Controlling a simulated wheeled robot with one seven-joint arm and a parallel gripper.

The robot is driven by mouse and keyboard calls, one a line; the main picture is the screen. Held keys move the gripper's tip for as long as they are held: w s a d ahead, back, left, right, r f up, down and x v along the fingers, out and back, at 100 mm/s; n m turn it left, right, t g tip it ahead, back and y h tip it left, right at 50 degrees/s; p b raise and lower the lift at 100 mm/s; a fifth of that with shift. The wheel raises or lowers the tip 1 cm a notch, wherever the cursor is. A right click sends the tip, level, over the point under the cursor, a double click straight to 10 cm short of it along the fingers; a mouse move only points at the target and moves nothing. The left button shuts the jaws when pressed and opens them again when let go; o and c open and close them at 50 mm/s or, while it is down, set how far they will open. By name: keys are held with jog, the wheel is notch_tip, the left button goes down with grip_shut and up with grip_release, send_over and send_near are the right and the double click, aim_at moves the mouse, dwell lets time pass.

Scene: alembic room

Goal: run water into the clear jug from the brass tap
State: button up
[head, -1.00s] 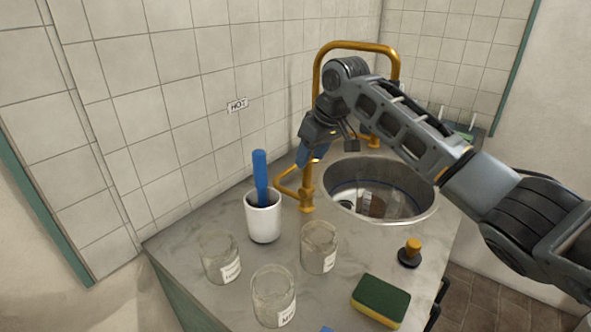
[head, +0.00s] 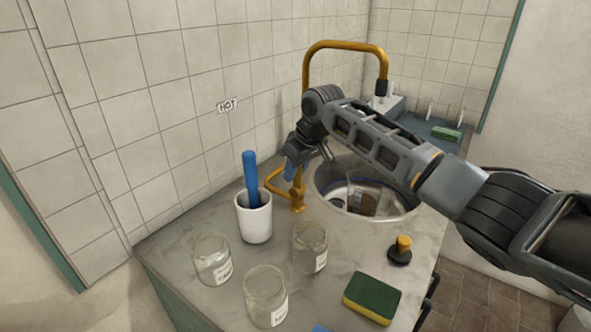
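The brass tap (head: 345,45) rises from the counter and arches over the round metal sink (head: 412,214). A brass side piece (head: 270,181) juts left from its base. My gripper (head: 303,164) hangs close to the tap's post, just above the base and at the sink's left edge. Its fingers are small and partly hidden, so whether it is open or shut is unclear. Something glassy with a brownish patch (head: 362,203) shows inside the sink. It may be the clear jug, but I cannot be sure. No running water is visible.
A white cup (head: 254,222) holding a blue-handled tool (head: 250,175) stands left of the tap. Three glass jars (head: 212,259), a green-yellow sponge (head: 371,298) and a brass-knobbed stopper (head: 401,250) occupy the front counter. My arm crosses above the sink.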

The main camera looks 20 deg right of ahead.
grip_shut()
jog(key=shift+s+d+f+t+y, duration=0.2)
jog(key=shift+s+d+t+y, duration=0.1)
jog(key=shift+s+t+y, duration=0.5)
jog(key=shift+s+d+f+t+y+b, duration=0.2)
jog(key=shift+t+y+b, duration=0.3)
jog(key=shift+t, duration=0.4)
jog(key=shift+s+d+r+t, duration=0.1)
jog(key=shift+d+r+t, duration=0.15)
jog(key=shift+t, duration=0.15)
jog(key=shift+o, duration=2.3)
grip_release()
